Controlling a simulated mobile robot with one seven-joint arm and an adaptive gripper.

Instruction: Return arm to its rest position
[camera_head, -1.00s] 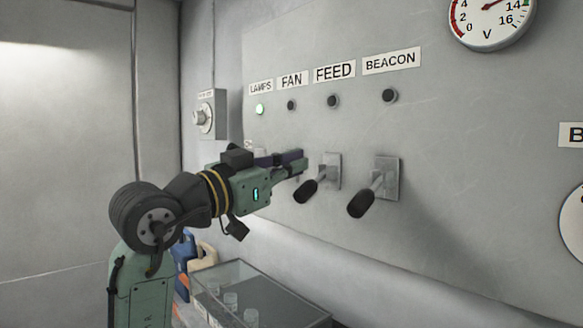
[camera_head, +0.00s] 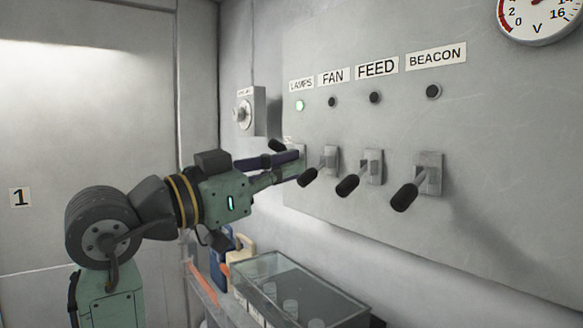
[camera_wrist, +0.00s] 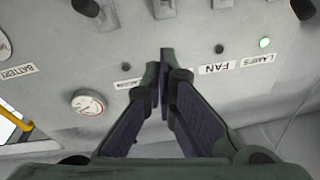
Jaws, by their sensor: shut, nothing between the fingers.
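My gripper (camera_head: 297,166) is shut and empty, with my arm stretched out toward the switch panel (camera_head: 480,135). In the head view its fingertips overlap the LAMPS switch area; I cannot tell whether they touch anything. The black LAMPS lever (camera_head: 277,145) points up. The FAN lever (camera_head: 308,176), FEED lever (camera_head: 348,186) and BEACON lever (camera_head: 404,197) hang down. The LAMPS light (camera_head: 300,105) glows green; the other three lights are dark. In the wrist view the shut fingers (camera_wrist: 166,58) point at the panel, hiding the FEED label.
A glass-topped case (camera_head: 300,285) stands below the panel, with blue and cream containers (camera_head: 240,250) beside it. A small rotary switch box (camera_head: 248,112) is on the wall behind the gripper. A round gauge (camera_head: 540,15) is at upper right. Left of my arm is open.

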